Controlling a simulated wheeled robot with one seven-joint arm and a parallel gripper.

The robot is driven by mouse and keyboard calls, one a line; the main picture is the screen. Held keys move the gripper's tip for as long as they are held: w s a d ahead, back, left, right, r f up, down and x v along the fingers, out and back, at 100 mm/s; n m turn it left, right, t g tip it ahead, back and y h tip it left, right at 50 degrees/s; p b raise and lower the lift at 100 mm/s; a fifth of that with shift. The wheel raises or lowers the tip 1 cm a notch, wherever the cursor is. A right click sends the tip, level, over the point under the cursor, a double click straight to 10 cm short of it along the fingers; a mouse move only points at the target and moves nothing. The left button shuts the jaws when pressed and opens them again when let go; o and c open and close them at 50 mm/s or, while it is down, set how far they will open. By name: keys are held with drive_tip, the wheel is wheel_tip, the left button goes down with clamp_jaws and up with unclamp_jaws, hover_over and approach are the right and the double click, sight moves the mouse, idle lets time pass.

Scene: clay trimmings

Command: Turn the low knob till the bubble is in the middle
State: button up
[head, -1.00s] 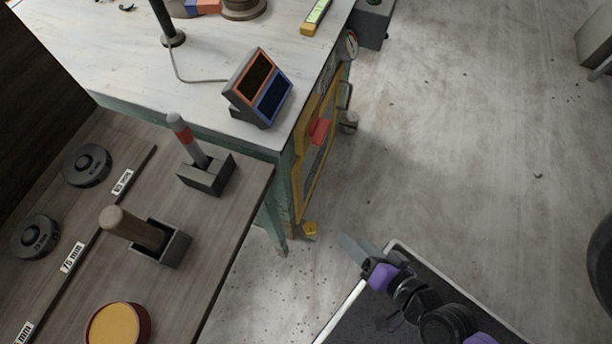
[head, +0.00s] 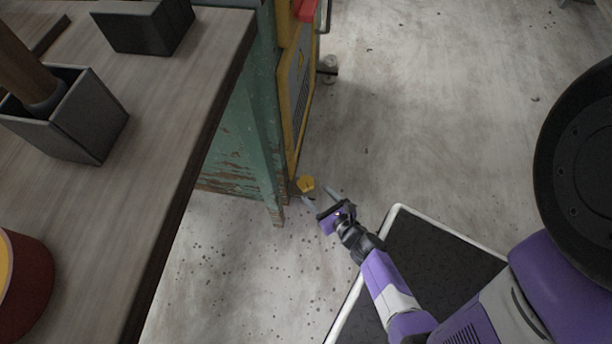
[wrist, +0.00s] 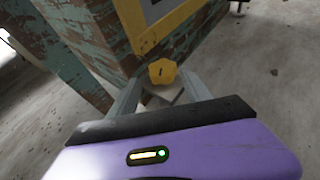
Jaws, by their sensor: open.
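The low knob (head: 306,184) is small, yellow and lobed, at the foot of the yellow-framed machine near the floor. In the wrist view the knob (wrist: 162,72) faces me with a short dark mark at its centre. My gripper (head: 319,196) is open, its two grey fingers pointing at the knob. In the wrist view the knob appears between the fingertips or just beyond them; I cannot tell which. No contact shows. The bubble is not in view now.
A worn green leg (head: 262,150) stands left of the knob. The wooden table (head: 190,120) with grey holders (head: 75,125) is at the left. A red part (head: 305,10) sits higher on the machine. Open concrete floor lies to the right.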

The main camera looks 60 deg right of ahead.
sight(306, 182)
drive_tip(key=b+x, duration=0.3)
drive_tip(key=x, duration=0.5)
drive_tip(key=shift+s+d, duration=0.1)
drive_tip(key=shift+d, duration=0.05)
drive_tip(key=c, duration=1.1)
